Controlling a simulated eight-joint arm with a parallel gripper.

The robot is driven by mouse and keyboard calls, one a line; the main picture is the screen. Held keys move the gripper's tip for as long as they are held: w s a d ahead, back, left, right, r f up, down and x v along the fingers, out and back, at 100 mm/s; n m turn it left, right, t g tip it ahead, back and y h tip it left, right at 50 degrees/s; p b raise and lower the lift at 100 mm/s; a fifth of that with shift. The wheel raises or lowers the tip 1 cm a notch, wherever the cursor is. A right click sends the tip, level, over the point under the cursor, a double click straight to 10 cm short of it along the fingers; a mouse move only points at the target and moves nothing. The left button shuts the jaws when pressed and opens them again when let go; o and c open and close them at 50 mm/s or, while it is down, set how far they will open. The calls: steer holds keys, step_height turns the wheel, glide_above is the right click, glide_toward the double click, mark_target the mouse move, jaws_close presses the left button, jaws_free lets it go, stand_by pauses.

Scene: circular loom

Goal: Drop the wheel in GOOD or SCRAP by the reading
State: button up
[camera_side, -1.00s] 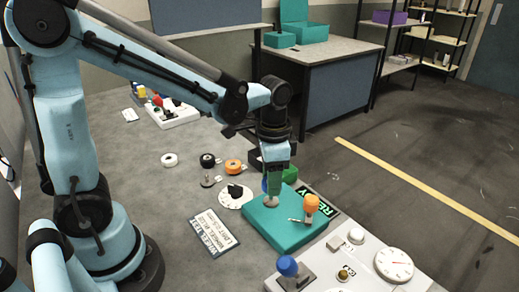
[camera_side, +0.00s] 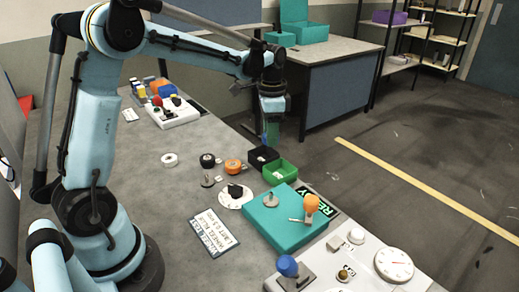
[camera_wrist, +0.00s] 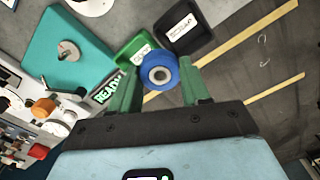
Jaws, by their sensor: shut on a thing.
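My gripper (camera_side: 270,135) is shut on a blue wheel (camera_wrist: 150,80). The wheel has a pale metal hub and sits between the green fingers in the wrist view. The gripper is raised above the two bins at the table's far right edge. The green bin (camera_side: 294,173) has a white label, and so does the black bin (camera_side: 251,169) behind it; the black one reads SCRAP in the wrist view (camera_wrist: 205,42). The teal test block (camera_side: 285,238) carries a bare metal post (camera_side: 271,200) and an orange-knobbed lever. Its display (camera_side: 323,203) reads READY.
A dial gauge (camera_side: 394,265) sits on a white panel with a blue knob (camera_side: 288,266) at front right. A rule card (camera_side: 213,232) lies on the table. White, black and orange wheels lie left of the bins. Open floor lies beyond the table edge.

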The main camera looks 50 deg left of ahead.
steer(key=shift+w+a+f, duration=0.15)
steer(key=shift+a+f, duration=0.2)
steer(key=shift+f, duration=0.65)
steer(key=shift+w+a+f, duration=0.15)
steer(key=shift+a+f, duration=0.25)
steer(key=shift+f, duration=0.55)
steer(key=shift+w+a+f, duration=0.15)
steer(key=shift+a+f, duration=0.2)
steer(key=shift+f, duration=0.65)
steer(key=o, duration=1.2)
steer(key=shift+o, duration=0.2)
steer(key=shift+r, duration=0.1)
step_height(320, 180, up, 12)
